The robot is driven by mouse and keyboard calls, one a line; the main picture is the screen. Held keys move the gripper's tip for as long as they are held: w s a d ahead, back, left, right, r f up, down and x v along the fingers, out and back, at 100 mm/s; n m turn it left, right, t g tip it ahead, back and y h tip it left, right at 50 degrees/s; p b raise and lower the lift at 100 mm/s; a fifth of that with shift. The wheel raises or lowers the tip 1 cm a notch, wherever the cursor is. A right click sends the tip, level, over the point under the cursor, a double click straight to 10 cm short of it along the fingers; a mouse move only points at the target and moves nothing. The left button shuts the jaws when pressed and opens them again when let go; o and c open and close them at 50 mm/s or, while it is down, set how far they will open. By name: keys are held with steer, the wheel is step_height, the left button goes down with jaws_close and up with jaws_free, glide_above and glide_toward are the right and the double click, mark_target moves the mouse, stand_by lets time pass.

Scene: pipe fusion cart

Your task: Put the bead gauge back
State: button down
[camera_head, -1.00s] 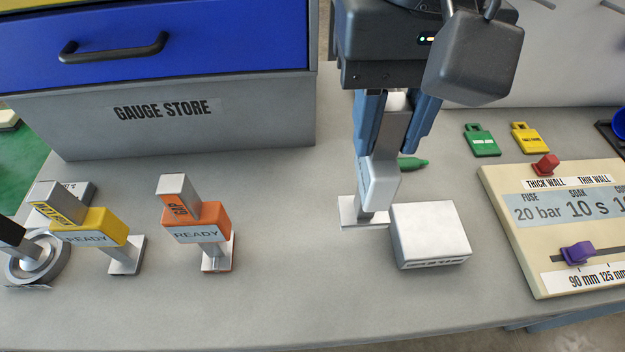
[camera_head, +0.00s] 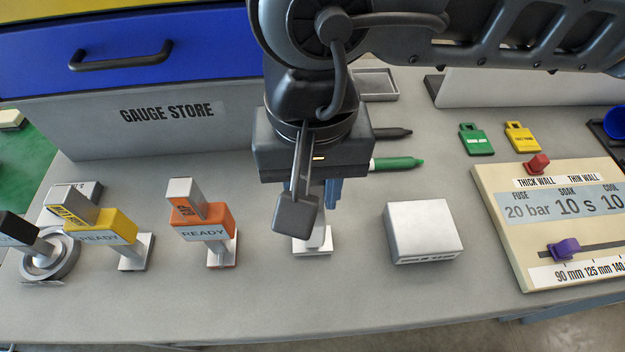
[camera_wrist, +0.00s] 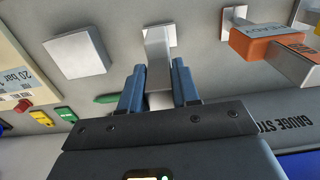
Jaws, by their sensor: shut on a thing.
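My gripper (camera_head: 318,215) is shut on a plain grey metal piece with a flat square foot (camera_head: 312,248), which I take to be the bead gauge. In the wrist view the metal piece (camera_wrist: 158,65) sits between the blue fingers (camera_wrist: 158,95), its foot pointing away from my palm. No label on it is readable, and the arm hides its upper part in the head view. It is low over the grey bench, between the orange gauge and the white box; I cannot tell whether the foot touches. The gauge store (camera_head: 200,125) stands behind, to the left.
An orange gauge (camera_head: 205,222) and a yellow gauge (camera_head: 105,225) stand to the left. A white box (camera_head: 424,230) is to the right, then the settings panel (camera_head: 520,215). A green marker (camera_head: 398,164) lies behind my gripper. The bench front is clear.

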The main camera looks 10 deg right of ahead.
steer(key=shift+f+b, duration=0.15)
steer(key=shift+b, duration=0.15)
steer(key=c, duration=0.8)
jaws_free()
steer(key=shift+r+p, duration=0.35)
steer(key=shift+p, duration=0.1)
step_height(320, 180, up, 12)
steer(key=shift+f+b, duration=0.15)
steer(key=shift+b, duration=0.95)
